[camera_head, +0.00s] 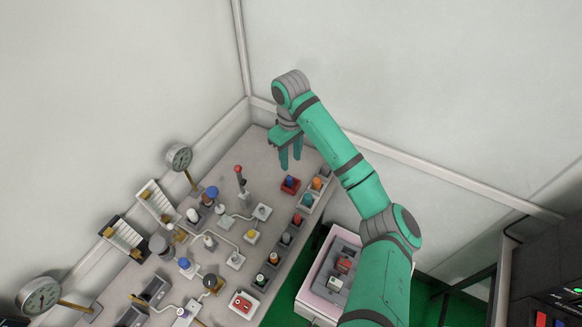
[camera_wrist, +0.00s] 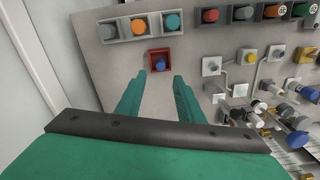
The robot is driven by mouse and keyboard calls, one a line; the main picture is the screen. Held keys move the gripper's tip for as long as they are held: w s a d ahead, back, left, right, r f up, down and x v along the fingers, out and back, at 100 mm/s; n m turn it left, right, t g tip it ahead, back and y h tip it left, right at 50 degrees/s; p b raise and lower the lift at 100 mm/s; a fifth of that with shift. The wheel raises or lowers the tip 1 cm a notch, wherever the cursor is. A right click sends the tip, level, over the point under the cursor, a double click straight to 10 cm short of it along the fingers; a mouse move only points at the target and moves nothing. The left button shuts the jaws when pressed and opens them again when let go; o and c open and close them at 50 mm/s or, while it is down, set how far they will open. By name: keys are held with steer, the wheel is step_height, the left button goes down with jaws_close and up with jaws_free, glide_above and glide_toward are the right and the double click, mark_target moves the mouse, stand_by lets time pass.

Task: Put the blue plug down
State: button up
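The blue plug (camera_head: 290,181) sits in a small red square holder (camera_head: 286,190) on the bench near its far end. In the wrist view the blue plug (camera_wrist: 160,63) lies inside the red holder's (camera_wrist: 150,55) raised rim. My gripper (camera_head: 291,165) is above the bench at the far corner, pointing down. In the wrist view its two green fingers (camera_wrist: 161,76) are spread apart with nothing between them. Their tips appear just short of the holder in the picture. The plug looks apart from both fingers.
A row of grey holders with coloured plugs (camera_head: 306,201) runs along the bench's right edge. Knobs, a red-topped lever (camera_head: 240,178) and gauges (camera_head: 179,157) stand to the left. Walls meet close behind my gripper. A pale pink case (camera_head: 318,298) stands beside the bench.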

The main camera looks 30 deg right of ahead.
step_height(320, 180, up, 3)
steer(key=shift+f, duration=0.15)
stand_by(0.6)
